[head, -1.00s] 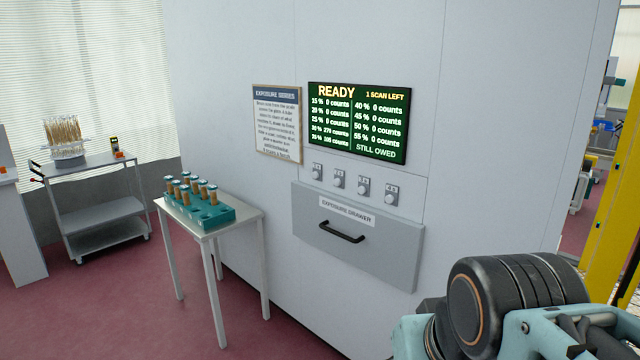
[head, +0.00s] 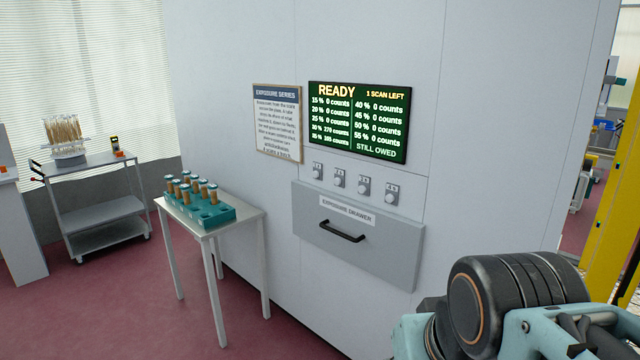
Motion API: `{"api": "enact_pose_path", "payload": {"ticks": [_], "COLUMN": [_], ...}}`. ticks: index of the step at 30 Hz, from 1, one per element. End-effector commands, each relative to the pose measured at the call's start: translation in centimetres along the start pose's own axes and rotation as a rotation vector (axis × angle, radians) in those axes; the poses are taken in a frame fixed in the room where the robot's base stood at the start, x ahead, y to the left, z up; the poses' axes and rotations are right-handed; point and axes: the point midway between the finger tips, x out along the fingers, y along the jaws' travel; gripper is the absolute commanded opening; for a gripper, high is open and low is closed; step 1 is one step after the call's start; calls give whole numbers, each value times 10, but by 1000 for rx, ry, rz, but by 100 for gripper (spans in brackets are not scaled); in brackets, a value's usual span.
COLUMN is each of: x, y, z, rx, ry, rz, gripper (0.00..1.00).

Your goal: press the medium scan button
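A row of several round, pale scan buttons sits on the white wall panel, each under a small label too small to read: one at the left end (head: 317,174), two in the middle (head: 339,181) and (head: 363,188), and one at the right end (head: 389,198). I cannot tell which is medium. Above them a dark screen (head: 359,121) reads READY, 1 SCAN LEFT, with percentages, counts and STILL OWED. Below is a closed grey exposure drawer (head: 390,250) with a black handle. Part of my arm shows at the lower right; my gripper is out of view.
A grey cart (head: 100,211) carries wheat ears (head: 64,133) farther left. A paper notice (head: 277,125) hangs beside the screen. Reddish floor is open in front.

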Motion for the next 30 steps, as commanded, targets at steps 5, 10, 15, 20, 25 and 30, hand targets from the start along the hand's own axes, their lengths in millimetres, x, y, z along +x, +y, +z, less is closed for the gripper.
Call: {"api": "enact_pose_path", "payload": {"ticks": [5,10,15,20,25,30], "x": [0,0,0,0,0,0], "y": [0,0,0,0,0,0], "z": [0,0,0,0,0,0], "rx": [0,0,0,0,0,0], "ry": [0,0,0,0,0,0], "rz": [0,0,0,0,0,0], "gripper": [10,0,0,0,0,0]}}
